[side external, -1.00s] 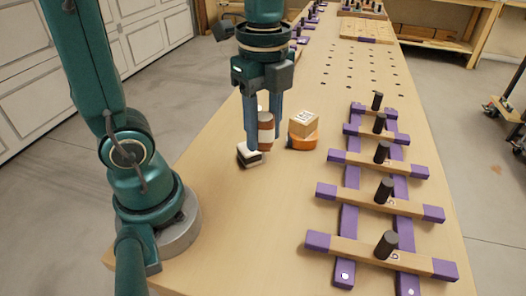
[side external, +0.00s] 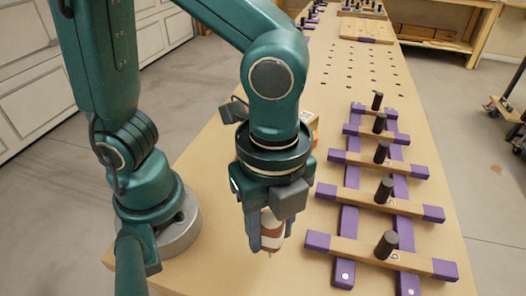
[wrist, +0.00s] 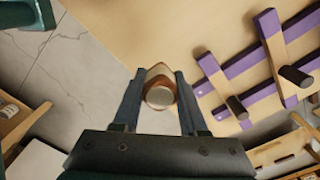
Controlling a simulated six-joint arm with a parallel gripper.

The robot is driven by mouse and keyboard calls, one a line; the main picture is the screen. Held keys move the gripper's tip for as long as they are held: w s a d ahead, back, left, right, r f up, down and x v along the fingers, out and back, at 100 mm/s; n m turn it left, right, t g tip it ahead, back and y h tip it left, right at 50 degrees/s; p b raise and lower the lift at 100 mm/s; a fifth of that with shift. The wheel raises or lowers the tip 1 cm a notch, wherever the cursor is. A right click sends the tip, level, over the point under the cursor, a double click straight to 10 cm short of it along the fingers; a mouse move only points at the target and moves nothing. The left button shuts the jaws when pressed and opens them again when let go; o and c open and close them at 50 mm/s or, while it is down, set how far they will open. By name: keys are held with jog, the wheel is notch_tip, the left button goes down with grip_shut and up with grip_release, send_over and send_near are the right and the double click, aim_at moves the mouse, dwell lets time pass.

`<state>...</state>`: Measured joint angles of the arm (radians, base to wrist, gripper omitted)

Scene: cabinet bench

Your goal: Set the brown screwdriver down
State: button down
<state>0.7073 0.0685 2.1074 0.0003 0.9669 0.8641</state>
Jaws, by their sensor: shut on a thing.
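The brown screwdriver (side external: 272,232) has a brown and white banded handle and a thin shaft tip pointing down. My gripper (side external: 270,242) is shut on its handle and holds it upright near the front of the bench, left of the purple-ended rack. In the wrist view the round handle end of the screwdriver (wrist: 159,96) sits between the two fingers of my gripper (wrist: 157,92). Whether the tip touches the bench top cannot be told.
The wooden rack (side external: 348,222) with purple ends and black pegs stands to the right. An orange block (side external: 314,124) is mostly hidden behind my arm. The bench (side external: 215,215) shows bare wood left of my gripper. The bench's edge is near.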

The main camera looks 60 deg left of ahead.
aim_at(272, 250)
jog(key=shift+s+d+f, duration=0.35)
jog(key=shift+d+f, duration=0.15)
jog(key=shift+d, duration=0.2)
jog(key=shift+d+f, duration=0.1)
jog(key=shift+f, duration=1.95)
jog(key=shift+f, duration=0.1)
jog(key=shift+c, duration=2.2)
grip_release()
